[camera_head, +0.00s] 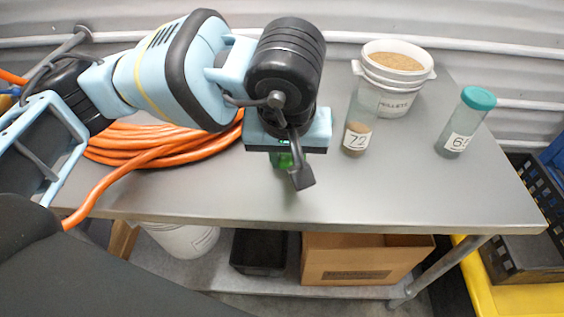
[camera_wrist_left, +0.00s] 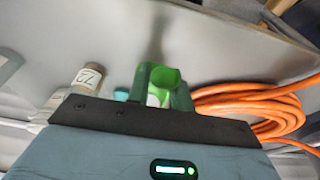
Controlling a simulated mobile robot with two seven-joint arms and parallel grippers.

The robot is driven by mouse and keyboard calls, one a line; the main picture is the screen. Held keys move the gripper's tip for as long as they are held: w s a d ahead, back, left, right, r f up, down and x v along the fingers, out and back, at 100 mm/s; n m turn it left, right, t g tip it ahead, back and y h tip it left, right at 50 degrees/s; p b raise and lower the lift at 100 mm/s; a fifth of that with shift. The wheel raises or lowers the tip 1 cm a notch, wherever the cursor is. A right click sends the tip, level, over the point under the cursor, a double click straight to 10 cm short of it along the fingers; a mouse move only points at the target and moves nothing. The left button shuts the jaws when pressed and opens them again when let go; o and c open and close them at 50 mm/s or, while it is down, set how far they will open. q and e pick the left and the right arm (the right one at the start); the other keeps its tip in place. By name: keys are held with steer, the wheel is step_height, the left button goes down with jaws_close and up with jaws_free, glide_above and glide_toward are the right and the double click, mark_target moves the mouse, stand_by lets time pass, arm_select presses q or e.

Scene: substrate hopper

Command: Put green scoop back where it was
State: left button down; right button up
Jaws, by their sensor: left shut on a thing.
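My left gripper (camera_head: 286,158) hangs over the middle of the grey table, pointing down. It is shut on the green scoop (camera_head: 281,160), which is mostly hidden behind the gripper and wrist in the head view. In the left wrist view the green scoop (camera_wrist_left: 162,78) shows between the fingers, with its open cup facing the camera. I cannot tell whether the scoop touches the tabletop. My right gripper is in neither view.
A white bucket of pellets (camera_head: 385,100) stands at the back, right of the gripper. An open jar labelled 72 (camera_head: 356,138) stands before it. A teal-lidded jar (camera_head: 463,125) stands further right. A coiled orange hose (camera_head: 150,145) lies left. The front right tabletop is clear.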

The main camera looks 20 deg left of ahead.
arm_select(q)
steer(key=shift+w+a, duration=0.1)
steer(key=x, duration=0.3)
steer(key=shift+a+f+p, duration=0.2)
steer(key=shift+a+p, duration=0.1)
steer(key=shift+a, duration=0.05)
steer(key=shift+f, duration=0.2)
steer(key=shift+f, duration=0.2)
steer(key=c, duration=1.3)
jaws_free()
steer(key=shift+o, duration=0.2)
steer(key=shift+r, duration=0.15)
steer(key=v, duration=1.2)
steer(key=shift+d, duration=0.1)
